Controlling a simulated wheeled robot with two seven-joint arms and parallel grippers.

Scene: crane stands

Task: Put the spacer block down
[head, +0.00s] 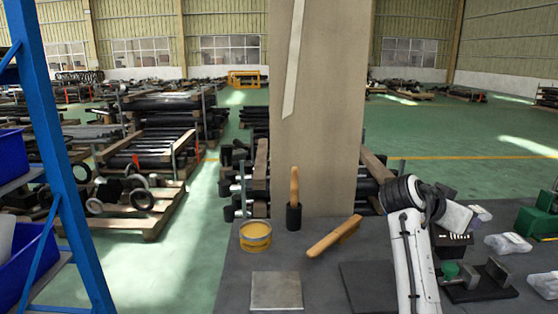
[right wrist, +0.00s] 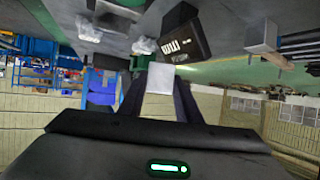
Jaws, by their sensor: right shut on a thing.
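My right gripper (right wrist: 158,92) is shut on the spacer block (right wrist: 160,78), a small pale grey block between its two dark fingers in the right wrist view. The block is held above the right part of the dark workbench (head: 235,290), near a black box with white markings (head: 453,243). Most of the fingers are hidden in the head view. My left gripper is not in view.
A flat grey plate (head: 276,290), a yellow tin (head: 255,236), a wooden-handled tool in a dark cup (head: 294,217) and a wooden handle (head: 334,237) lie left of the arm. A dark mat (head: 368,287), a vise-like metal piece (head: 482,282) and clear bags (head: 508,243) are nearby.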

